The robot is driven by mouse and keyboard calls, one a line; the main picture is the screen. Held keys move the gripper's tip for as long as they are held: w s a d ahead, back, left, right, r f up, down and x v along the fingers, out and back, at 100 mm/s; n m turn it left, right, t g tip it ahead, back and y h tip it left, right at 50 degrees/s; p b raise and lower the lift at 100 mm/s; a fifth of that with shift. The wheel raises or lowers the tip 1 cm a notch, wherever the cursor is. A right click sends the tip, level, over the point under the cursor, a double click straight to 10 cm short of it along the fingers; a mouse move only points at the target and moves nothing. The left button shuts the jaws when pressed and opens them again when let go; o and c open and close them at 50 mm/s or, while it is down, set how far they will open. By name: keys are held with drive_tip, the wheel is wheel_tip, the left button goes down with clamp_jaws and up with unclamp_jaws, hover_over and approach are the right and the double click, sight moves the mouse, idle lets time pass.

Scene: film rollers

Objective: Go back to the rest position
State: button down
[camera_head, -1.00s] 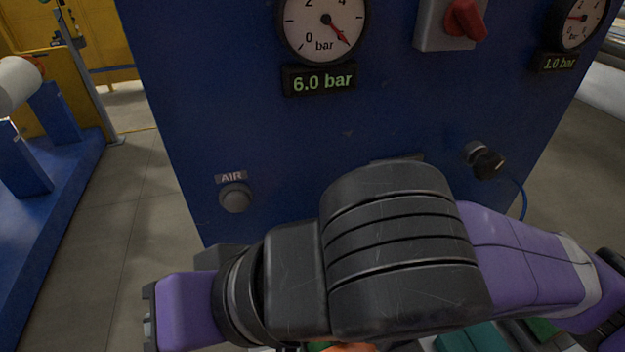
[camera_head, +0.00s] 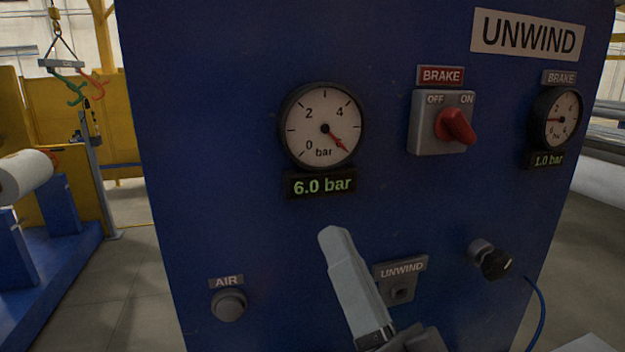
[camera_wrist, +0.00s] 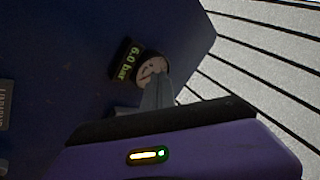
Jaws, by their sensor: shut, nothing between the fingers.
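My gripper (camera_head: 338,236) rises from the bottom middle of the head view, in front of the blue cabinet (camera_head: 230,150). Its pale grey fingers point up and slightly left, together and empty. The tips show below the 6.0 bar readout (camera_head: 322,186) and left of the UNWIND socket (camera_head: 401,291). In the wrist view the fingers (camera_wrist: 160,84) overlap the lower part of the pressure gauge (camera_wrist: 152,70). I cannot tell how far they are from the panel.
The panel carries a red brake switch (camera_head: 455,126) turned toward ON, a 1.0 bar brake gauge (camera_head: 556,119), an AIR button (camera_head: 229,305) and a black plug (camera_head: 495,264) with a blue cable. A white roll (camera_head: 24,173) on a blue stand is at left. Floor shows between stand and cabinet.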

drive_tip(key=s+d+f+m+h+b, duration=0.1)
drive_tip(key=s+d+f+h, duration=0.1)
drive_tip(key=d+f+h, duration=0.3)
drive_tip(key=s+d+f+h, duration=0.2)
drive_tip(key=d+f, duration=0.1)
drive_tip(key=f, duration=0.5)
drive_tip(key=s+d+f+m+h+b, duration=0.1)
drive_tip(key=s+d+f+h, duration=0.25)
drive_tip(key=f, duration=0.25)
drive_tip(key=s+d+f+n+g+b, duration=0.1)
drive_tip(key=s+f+g, duration=0.3)
drive_tip(key=s+f, duration=0.5)
drive_tip(key=s+d+f+n+g+b, duration=0.1)
drive_tip(key=s+d+f+n+g, duration=0.2)
drive_tip(key=s+f, duration=0.7)
drive_tip(key=shift+s+d+f+n+g, duration=0.3)
drive_tip(key=shift+s+d+g, duration=0.15)
drive_tip(key=shift+d, duration=0.4)
